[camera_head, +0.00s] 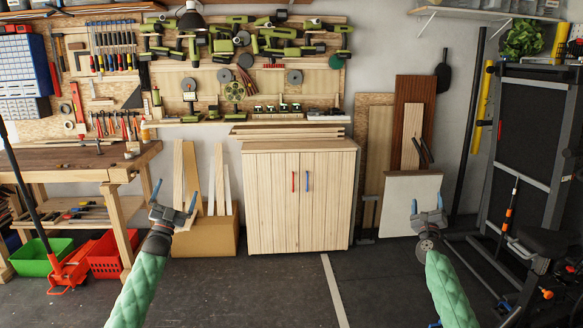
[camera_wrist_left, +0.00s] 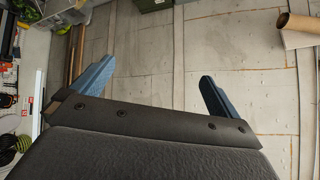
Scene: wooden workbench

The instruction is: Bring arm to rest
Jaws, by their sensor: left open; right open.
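My left gripper (camera_head: 175,197) is raised in front of the wall in the head view, left of the wooden cabinet. Its blue fingers are apart and nothing is between them; the left wrist view also shows this gripper (camera_wrist_left: 150,88) open and empty. My right gripper (camera_head: 427,196) is raised in front of a pale board at the right. Its fingers are apart and it holds nothing. Both green-sleeved arms reach up from the bottom of the head view.
A wooden cabinet (camera_head: 270,200) stands at the back centre. A workbench (camera_head: 75,160) is at the left, with a green crate (camera_head: 40,262) and a red crate (camera_head: 105,262) on the floor. Dark exercise equipment (camera_head: 535,130) stands at the right. The middle floor is clear.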

